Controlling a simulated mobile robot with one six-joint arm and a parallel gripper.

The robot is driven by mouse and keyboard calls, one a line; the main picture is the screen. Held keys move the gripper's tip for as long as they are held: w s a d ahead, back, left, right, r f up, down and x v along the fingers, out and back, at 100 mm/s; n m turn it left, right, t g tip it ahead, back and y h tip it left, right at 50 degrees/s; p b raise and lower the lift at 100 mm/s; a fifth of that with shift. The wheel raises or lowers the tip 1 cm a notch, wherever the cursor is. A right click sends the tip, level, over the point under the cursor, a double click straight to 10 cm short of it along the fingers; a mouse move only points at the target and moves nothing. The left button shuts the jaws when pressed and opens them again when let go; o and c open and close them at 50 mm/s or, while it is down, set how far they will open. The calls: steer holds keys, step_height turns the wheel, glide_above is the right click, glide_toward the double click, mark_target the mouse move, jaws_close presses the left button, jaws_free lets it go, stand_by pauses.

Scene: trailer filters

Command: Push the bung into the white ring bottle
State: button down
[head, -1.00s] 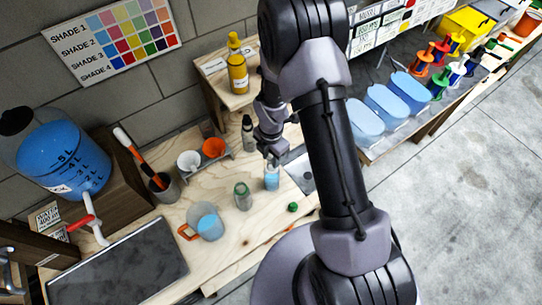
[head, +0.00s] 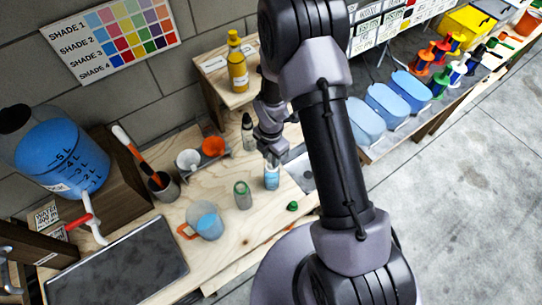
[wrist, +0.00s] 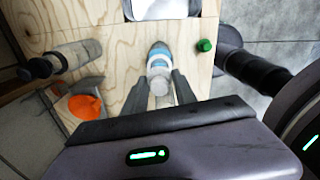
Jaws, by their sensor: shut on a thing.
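The white ring bottle (head: 272,180) stands upright on the wooden bench, with blue liquid inside. It also shows in the wrist view (wrist: 159,52). My gripper (head: 272,161) is directly above its mouth, pointing down. In the wrist view my gripper (wrist: 160,94) has its fingers closed on a pale bung (wrist: 158,86), in line with the bottle's neck. The bung is at the mouth; how deep it sits I cannot tell.
A green-ringed bottle (head: 242,195) and a measuring jug (head: 207,222) with blue liquid stand to the left. A green bung (head: 292,206) lies near the bench's front edge. A dark dropper bottle (head: 248,131) and a holder with an orange funnel (head: 213,146) are behind.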

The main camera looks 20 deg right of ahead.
steer(key=shift+f+b, duration=0.3)
stand_by(0.4)
steer(key=shift+f+b, duration=0.35)
steer(key=shift+f+b, duration=0.4)
steer(key=shift+b, duration=0.1)
stand_by(0.7)
steer(key=shift+c, duration=2.2)
jaws_free()
steer(key=shift+r, duration=0.15)
steer(key=shift+r+p, duration=2.45)
steer(key=shift+r, duration=1)
